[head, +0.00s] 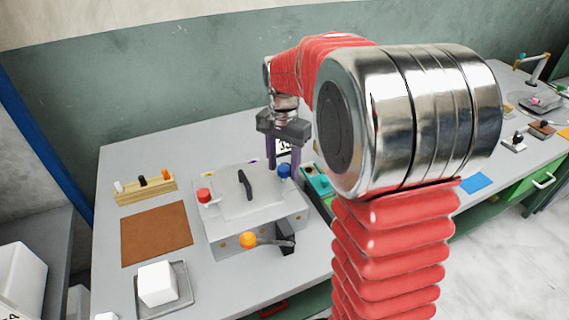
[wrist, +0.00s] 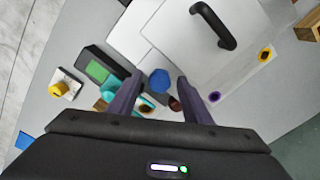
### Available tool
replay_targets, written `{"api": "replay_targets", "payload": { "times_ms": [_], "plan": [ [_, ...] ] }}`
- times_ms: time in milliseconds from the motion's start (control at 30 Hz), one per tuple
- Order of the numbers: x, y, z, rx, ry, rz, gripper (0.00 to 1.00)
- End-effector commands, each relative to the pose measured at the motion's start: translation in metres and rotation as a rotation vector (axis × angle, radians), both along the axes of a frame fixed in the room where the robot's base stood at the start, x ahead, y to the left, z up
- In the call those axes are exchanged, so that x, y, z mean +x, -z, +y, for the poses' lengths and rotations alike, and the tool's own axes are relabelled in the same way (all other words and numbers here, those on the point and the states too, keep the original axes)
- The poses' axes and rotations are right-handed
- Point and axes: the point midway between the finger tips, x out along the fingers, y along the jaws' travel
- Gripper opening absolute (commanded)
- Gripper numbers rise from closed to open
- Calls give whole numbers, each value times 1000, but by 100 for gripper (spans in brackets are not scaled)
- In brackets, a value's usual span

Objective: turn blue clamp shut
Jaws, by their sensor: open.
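The blue clamp (head: 284,171) is a blue knob at the right rear corner of the light grey press (head: 256,216). In the wrist view the blue clamp (wrist: 159,80) lies between and just beyond my two purple fingers. My gripper (head: 283,172) points down over that corner, and it also shows in the wrist view (wrist: 158,82). It is open, with a finger to each side of the knob. I cannot tell whether either finger touches it. The lid with its black handle (head: 245,184) lies on the press. The red knob (head: 204,195) is at the left edge.
A teal and black device (head: 317,182) stands close on the right. A brown mat (head: 156,234), a wooden rack (head: 146,189) and a white block on a tray (head: 157,284) are on the left.

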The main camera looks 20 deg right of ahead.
Motion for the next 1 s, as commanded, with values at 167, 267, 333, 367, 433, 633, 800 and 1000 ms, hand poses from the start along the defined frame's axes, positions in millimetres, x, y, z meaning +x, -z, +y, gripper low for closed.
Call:
{"api": "replay_targets", "payload": {
  "times_ms": [167, 267, 333, 367, 433, 633, 800, 1000],
  "plan": [
    [0, 0, 0, 0, 0, 0, 39],
    [0, 0, 0, 0, 0, 0, 32],
    [0, 0, 0, 0, 0, 0, 27],
    [0, 0, 0, 0, 0, 0, 25],
    [0, 0, 0, 0, 0, 0, 20],
    [0, 0, 0, 0, -1, 0, 6],
    [0, -1, -1, -1, -4, -1, 4],
    [0, -1, 0, -2, -32, -1, 4]
  ]
}}
